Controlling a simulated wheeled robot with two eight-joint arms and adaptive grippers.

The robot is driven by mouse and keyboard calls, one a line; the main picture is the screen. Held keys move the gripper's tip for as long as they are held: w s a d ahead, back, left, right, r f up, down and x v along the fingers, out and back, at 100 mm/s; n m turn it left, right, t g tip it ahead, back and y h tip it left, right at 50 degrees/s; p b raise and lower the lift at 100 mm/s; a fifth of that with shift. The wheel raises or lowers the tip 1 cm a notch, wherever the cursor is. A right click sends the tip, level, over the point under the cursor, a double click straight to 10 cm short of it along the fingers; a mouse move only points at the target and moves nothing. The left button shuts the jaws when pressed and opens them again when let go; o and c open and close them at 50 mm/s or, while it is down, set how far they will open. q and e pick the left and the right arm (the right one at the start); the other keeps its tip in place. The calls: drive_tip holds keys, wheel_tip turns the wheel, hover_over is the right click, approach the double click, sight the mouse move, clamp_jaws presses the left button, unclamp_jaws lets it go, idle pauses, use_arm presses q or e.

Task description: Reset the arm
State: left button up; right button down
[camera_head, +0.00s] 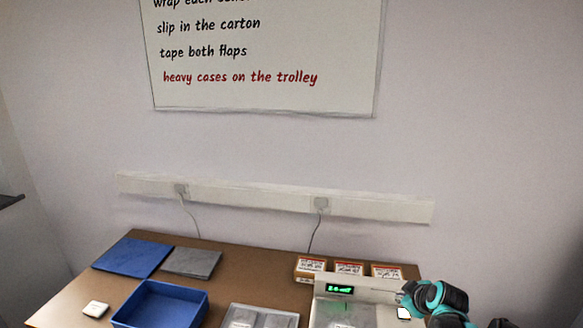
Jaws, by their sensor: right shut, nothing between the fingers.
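My right arm, with teal and black links, comes in at the lower right. Its gripper (403,298) is shut and empty, over the right part of a pale device (378,289) with a lit green display. A small white patch shows just below the gripper; I cannot tell what it is. My left gripper is out of view.
The brown table (232,262) bears a blue open bin (160,304), a blue mat (132,257), a grey mat (191,262), a small white block (95,309) and a grey tray (259,312). Labelled boxes (349,268) stand behind the device. A wall rises behind.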

drive_tip(key=s+a+r+m+g, duration=0.1)
drive_tip(key=s+a+r+m, duration=0.3)
drive_tip(key=s+a, duration=0.85)
drive_tip(key=s+a+f+m, duration=0.2)
drive_tip(key=s+a+m, duration=0.1)
drive_tip(key=s, duration=0.9)
drive_tip(key=shift+s+a+g, duration=0.4)
drive_tip(key=shift+a, duration=0.3)
